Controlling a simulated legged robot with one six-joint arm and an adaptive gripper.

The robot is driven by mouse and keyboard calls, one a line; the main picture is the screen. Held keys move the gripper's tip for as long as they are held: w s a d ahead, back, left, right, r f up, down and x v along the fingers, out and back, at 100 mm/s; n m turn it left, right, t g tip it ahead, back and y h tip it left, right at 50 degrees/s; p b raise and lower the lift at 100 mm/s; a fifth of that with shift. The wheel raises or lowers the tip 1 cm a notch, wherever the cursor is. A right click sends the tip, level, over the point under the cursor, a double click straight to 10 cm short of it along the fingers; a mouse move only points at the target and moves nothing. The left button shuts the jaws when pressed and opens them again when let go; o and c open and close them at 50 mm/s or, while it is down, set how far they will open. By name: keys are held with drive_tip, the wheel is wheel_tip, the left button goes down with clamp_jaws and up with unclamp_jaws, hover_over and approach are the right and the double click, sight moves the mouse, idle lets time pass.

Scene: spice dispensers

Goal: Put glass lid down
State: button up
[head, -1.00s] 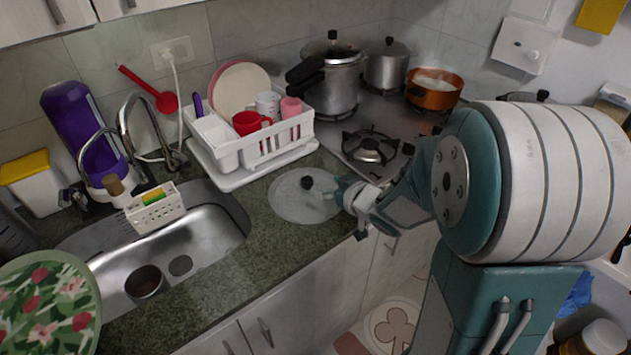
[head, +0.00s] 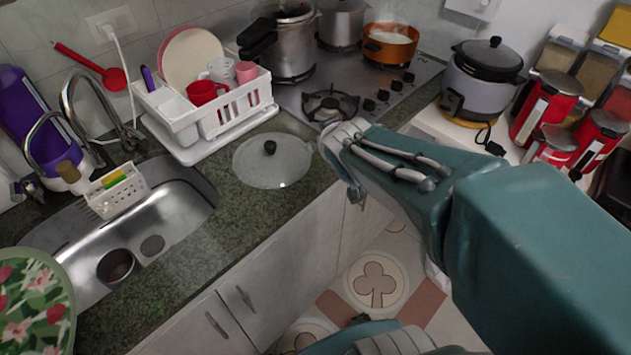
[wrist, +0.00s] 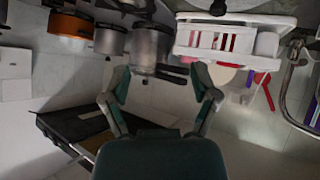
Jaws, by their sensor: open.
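The glass lid (head: 273,172) lies flat on the dark green counter (head: 215,245), knob (head: 270,148) up, between the dish rack and the counter's front edge. My gripper (head: 338,158) is just right of the lid in the head view, near the lid's right rim and clear of the knob. In the wrist view, my gripper (wrist: 160,85) has its two fingers spread apart with nothing between them. That view looks upside down, and a dark knob with part of a round rim, apparently the lid, shows at its top edge.
A white dish rack (head: 185,125) with cups and plates stands behind the lid. The sink (head: 165,225) is to the left. The stove (head: 365,95) with pots is behind right. A rice cooker (head: 480,85) and red canisters (head: 545,105) stand at the right.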

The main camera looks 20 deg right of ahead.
drive_tip(key=s+a+r+g+y, duration=0.1)
drive_tip(key=s+a+g, duration=0.1)
drive_tip(key=s, duration=0.5)
drive_tip(key=s+a+g+y, duration=0.1)
drive_tip(key=s+a+g, duration=0.2)
drive_tip(key=s+a, duration=0.2)
drive_tip(key=s, duration=0.3)
drive_tip(key=shift+s+a+r+m, duration=0.2)
drive_tip(key=shift+r+m, duration=0.1)
drive_tip(key=shift+r, duration=0.05)
